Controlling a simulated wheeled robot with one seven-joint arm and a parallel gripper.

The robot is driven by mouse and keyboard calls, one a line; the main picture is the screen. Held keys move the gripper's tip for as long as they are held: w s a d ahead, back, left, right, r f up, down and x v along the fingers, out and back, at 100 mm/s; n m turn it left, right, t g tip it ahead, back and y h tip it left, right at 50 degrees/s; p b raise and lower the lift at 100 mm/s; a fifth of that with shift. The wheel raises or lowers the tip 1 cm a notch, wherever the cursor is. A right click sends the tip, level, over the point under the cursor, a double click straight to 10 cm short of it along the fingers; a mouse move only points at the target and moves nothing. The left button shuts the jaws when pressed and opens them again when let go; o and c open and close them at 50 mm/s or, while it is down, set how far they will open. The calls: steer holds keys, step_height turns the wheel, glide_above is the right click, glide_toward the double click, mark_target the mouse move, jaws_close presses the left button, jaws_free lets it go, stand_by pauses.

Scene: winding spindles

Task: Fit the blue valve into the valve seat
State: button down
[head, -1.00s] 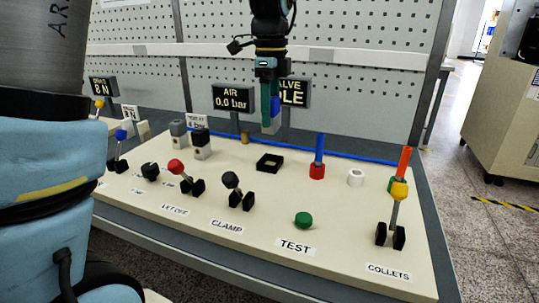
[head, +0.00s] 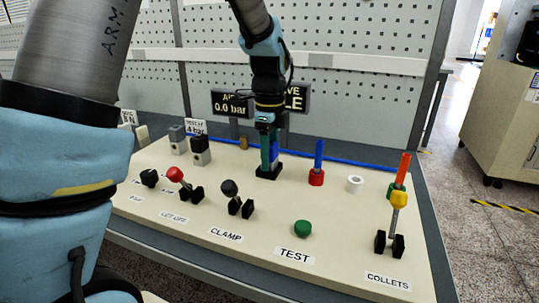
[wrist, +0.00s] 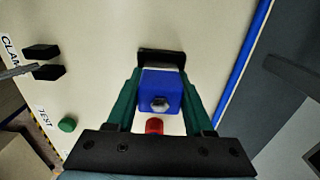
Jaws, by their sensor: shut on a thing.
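My gripper (head: 269,154) is shut on the blue valve (head: 275,148), with a green finger on either side of it. In the wrist view the valve (wrist: 160,92) shows its blue top and a grey hex stud, between my gripper's fingers (wrist: 160,76). The black square valve seat (head: 268,173) is on the cream bench panel, directly below my gripper in the head view. In the wrist view the seat (wrist: 161,55) shows at the valve's far edge. The valve's lower end is hidden, so I cannot tell how deep it sits in the seat.
A red collar with a blue rod (head: 318,165) and a white ring (head: 355,184) stand to the right. Grey-and-black blocks (head: 200,150) stand to the left. Levers (head: 235,197) and a green button (head: 302,229) are in front. Display signs (head: 230,103) stand behind.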

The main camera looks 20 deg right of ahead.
steer(key=shift+s+a+f+b, duration=0.15)
steer(key=shift+f+b, duration=0.2)
steer(key=shift+f, duration=0.35)
steer(key=shift+c, duration=1.4)
jaws_free()
steer(key=shift+f, duration=0.2)
step_height(320, 180, up, 14)
steer(key=shift+f, duration=0.1)
